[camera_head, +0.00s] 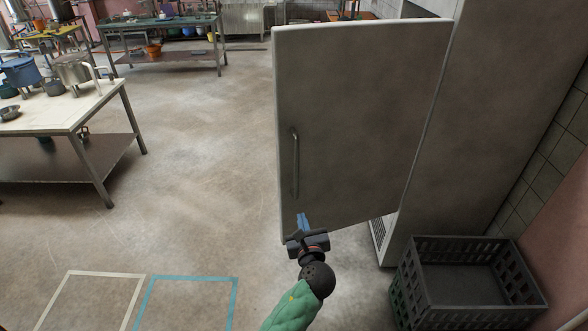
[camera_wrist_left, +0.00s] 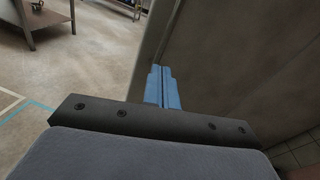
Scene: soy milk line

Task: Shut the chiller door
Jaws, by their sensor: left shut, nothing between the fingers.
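The chiller door (camera_head: 360,110) is a grey panel standing ajar, hinged on its right side to the chiller cabinet (camera_head: 480,120). A vertical bar handle (camera_head: 295,160) is near its left edge. My left gripper (camera_head: 303,220) is in front of the lower left part of the door, below the handle. In the left wrist view its blue fingers (camera_wrist_left: 161,88) are closed together with nothing between them, close to the door (camera_wrist_left: 220,70) near its edge. I cannot tell whether they touch it. My right gripper is not in view.
A dark grey crate (camera_head: 465,285) stands on the floor at the lower right, beside the chiller. A table (camera_head: 75,110) with pots is at the left, and another table (camera_head: 165,22) at the back. Floor left of the door is clear, with white and blue tape outlines.

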